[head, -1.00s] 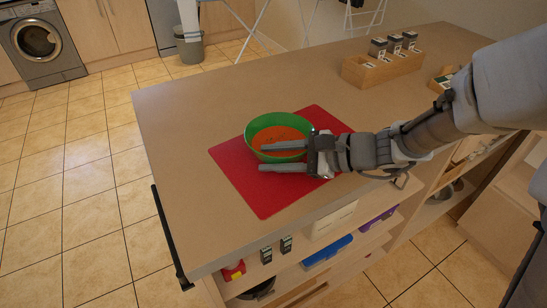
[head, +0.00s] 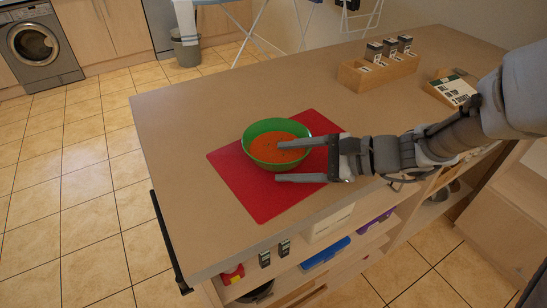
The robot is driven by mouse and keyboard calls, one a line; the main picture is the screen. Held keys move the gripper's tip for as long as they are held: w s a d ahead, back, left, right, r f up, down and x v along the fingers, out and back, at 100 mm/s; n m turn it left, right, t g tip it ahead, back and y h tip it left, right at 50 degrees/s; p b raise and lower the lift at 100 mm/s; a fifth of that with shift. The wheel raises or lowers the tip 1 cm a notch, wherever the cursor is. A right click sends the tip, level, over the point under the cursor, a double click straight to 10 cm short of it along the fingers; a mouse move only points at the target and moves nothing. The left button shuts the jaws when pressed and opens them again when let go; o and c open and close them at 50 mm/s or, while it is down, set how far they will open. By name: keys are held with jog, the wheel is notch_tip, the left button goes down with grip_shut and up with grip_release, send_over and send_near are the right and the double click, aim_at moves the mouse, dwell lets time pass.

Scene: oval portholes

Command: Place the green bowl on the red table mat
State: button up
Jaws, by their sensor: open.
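The green bowl (head: 257,128) stands upright on the red table mat (head: 258,200), toward its back part. It holds something orange, like soup. My gripper (head: 278,162) is open at the right of the bowl, with its fingers pointing left. One finger overlaps the bowl's right side in the picture, and the other lies in front of it over the mat. I cannot tell whether the upper finger touches the bowl.
The mat lies on a wooden counter (head: 190,120). A wooden box with dark containers (head: 378,72) and a tray with a card (head: 452,88) stand at the back right. Shelves below hold a blue box (head: 326,253) and other items. The counter's left part is clear.

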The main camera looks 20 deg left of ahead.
jog(key=p+v, duration=0.1)
jog(key=v, duration=0.6)
jog(key=shift+d+r, duration=0.2)
jog(key=shift+d, duration=0.1)
jog(key=shift+s+d, duration=0.1)
jog(key=shift+s, duration=0.1)
jog(key=s+d+r+n+t+h, duration=0.2)
jog(key=s+d+n+h, duration=0.3)
jog(key=d, duration=0.5)
jog(key=s+d+r+n+t+h, duration=0.3)
jog(key=s+d+n+t+h, duration=0.1)
jog(key=d+h, duration=0.4)
jog(key=shift+s+d+n+h, duration=0.3)
jog(key=shift+s+d+n, duration=0.3)
jog(key=shift+d+n, duration=0.45)
jog(key=shift+r, duration=0.1)
notch_tip(320, 180, up, 14)
jog(key=p, duration=1.4)
